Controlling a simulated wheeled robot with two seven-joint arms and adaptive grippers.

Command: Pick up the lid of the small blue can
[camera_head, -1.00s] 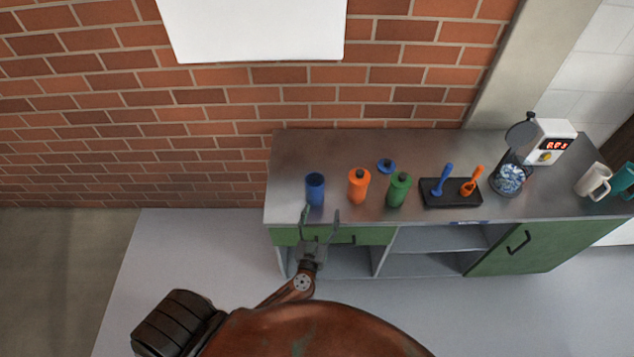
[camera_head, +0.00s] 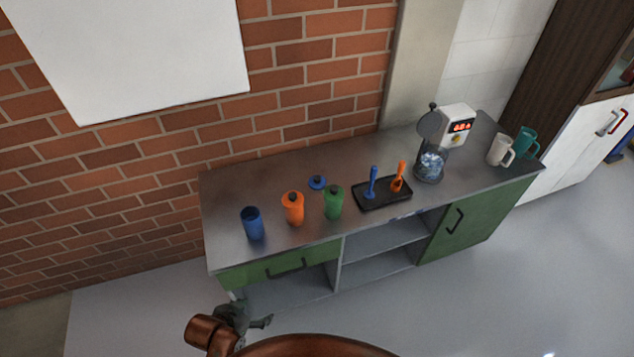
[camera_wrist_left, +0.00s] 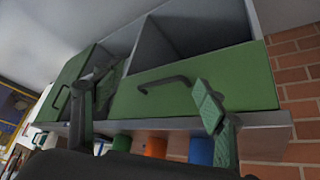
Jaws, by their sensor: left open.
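The blue lid (camera_head: 317,184), with a dark knob, lies on the metal countertop behind the orange and green cans. The small blue can (camera_head: 253,226) stands upright and uncovered at the counter's left end. A blue can also shows in the left wrist view (camera_wrist_left: 201,150), partly hidden beyond the counter edge. My left gripper (camera_head: 250,319) is low in front of the counter's left end, below the top and well apart from the lid. In the left wrist view my left gripper (camera_wrist_left: 158,95) has its fingers spread with nothing between them. My right gripper is not in view.
The orange can (camera_head: 293,210) and green can (camera_head: 333,203) stand between the lid and the counter's front edge. A black tray (camera_head: 382,204) holds blue and orange scoops. A green drawer (camera_head: 318,255) with a dark handle faces my gripper.

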